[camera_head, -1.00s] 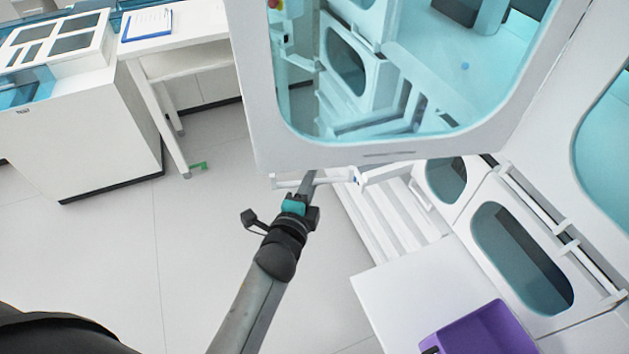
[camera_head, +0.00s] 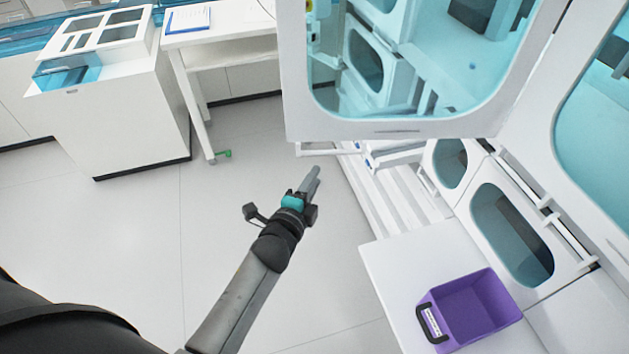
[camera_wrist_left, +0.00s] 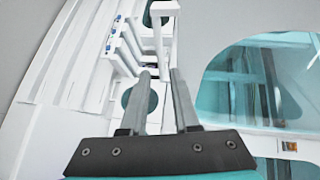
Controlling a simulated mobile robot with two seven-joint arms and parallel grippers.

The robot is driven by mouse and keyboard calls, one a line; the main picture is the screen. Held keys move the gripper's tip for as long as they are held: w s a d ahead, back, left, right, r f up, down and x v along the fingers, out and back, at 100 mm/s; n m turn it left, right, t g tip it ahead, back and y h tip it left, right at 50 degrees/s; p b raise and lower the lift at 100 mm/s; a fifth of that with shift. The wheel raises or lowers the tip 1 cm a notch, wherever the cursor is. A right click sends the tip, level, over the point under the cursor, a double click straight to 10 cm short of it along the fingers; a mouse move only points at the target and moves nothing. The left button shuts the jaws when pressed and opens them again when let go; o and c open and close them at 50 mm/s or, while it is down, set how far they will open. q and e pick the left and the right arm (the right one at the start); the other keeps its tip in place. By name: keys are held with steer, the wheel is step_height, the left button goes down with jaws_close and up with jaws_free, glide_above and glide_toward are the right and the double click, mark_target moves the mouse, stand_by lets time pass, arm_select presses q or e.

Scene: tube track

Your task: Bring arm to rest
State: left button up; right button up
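My left arm comes in from the bottom of the head view, and its left gripper (camera_head: 313,172) points up and away over the floor. Its two grey fingers are apart with nothing between them, as the left wrist view (camera_wrist_left: 160,75) shows. The fingertips are below the lower edge of a raised white door panel with a teal window (camera_head: 390,128), and they look clear of it. A white handle bar (camera_head: 318,150) sits under that panel, just beyond the fingertips in the picture. My right gripper is not in view.
A purple bin (camera_head: 470,312) with a black handle stands on a white surface (camera_head: 385,275) at the lower right. White cabinets with teal windows (camera_head: 512,235) line the right. A white table (camera_head: 240,32) and a white machine (camera_head: 120,125) stand at the left. The floor between is free.

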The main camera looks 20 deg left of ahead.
arm_select(q)
steer(key=shift+w, duration=0.1)
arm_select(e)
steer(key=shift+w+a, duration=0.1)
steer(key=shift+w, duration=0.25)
arm_select(q)
steer(key=shift+f, duration=0.1)
steer(key=s+d+f+n+g+b, duration=0.15)
steer(key=s+f+b, duration=0.3)
steer(key=f, duration=0.65)
steer(key=s+f+n+g+b, duration=0.3)
steer(key=s+f, duration=0.2)
steer(key=f, duration=0.7)
steer(key=s+f+n+g+b, duration=0.25)
steer(key=s+f+b, duration=0.2)
steer(key=f, duration=0.65)
steer(key=s+f+n+g+b, duration=0.3)
steer(key=s+f+g+b, duration=0.1)
steer(key=s+f, duration=0.8)
steer(key=s+a+f+n+g+b, duration=0.1)
steer(key=s+f+n+g+b, duration=0.3)
steer(key=s+f, duration=0.7)
steer(key=s+b, duration=0.1)
steer(key=s, duration=0.5)
steer(key=shift+s+a+f+h, duration=0.15)
steer(key=shift+s+f+h, duration=0.05)
steer(key=shift+f+h, duration=0.15)
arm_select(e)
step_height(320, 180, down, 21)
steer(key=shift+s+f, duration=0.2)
